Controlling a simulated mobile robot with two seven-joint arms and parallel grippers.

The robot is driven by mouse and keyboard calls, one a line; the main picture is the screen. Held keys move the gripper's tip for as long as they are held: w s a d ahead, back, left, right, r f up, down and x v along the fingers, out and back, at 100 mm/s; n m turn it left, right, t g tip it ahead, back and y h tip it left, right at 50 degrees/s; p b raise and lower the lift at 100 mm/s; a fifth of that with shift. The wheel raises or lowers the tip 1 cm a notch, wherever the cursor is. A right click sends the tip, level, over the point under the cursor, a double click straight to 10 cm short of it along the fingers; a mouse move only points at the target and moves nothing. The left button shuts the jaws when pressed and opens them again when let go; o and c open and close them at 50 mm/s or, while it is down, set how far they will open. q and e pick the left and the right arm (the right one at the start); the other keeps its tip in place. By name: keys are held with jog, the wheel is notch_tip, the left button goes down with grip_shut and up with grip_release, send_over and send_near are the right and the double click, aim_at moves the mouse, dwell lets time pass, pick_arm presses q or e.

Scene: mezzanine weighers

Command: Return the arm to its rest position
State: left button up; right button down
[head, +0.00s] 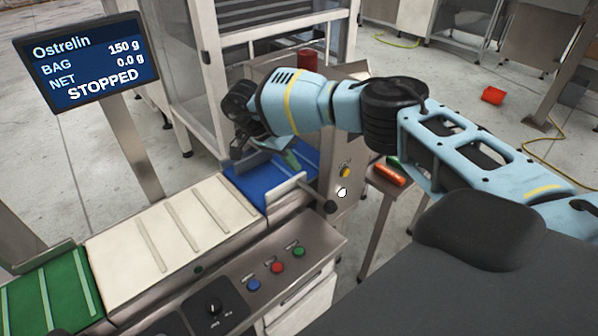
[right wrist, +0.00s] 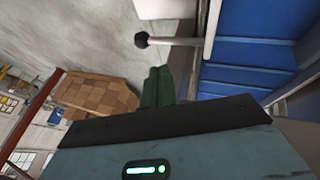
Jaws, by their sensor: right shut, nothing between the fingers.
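My right arm (head: 455,150), pale blue with black joints, reaches in from the right over the weigher. The greenish fingers also show in the right wrist view (right wrist: 157,87), closed together with nothing held. In that view the blue belt surface (right wrist: 240,75) lies to the right of the fingers. The fingers look apart from the belt, but the exact gap cannot be told. My left arm and left gripper are not in view.
A display (head: 87,62) reads STOPPED, with net 0.0 g. A black-knobbed lever (right wrist: 142,40) stands close to the fingers. A cream belt (head: 165,240), a green belt (head: 50,295) and a button panel (head: 255,285) lie nearer. A framed cabinet (head: 215,70) stands behind the gripper.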

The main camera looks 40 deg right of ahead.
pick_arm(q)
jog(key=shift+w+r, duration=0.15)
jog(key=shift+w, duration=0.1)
pick_arm(e)
jog(key=shift+w+a+r, duration=0.15)
jog(key=shift+a+r, duration=0.05)
jog(key=shift+r, duration=0.3)
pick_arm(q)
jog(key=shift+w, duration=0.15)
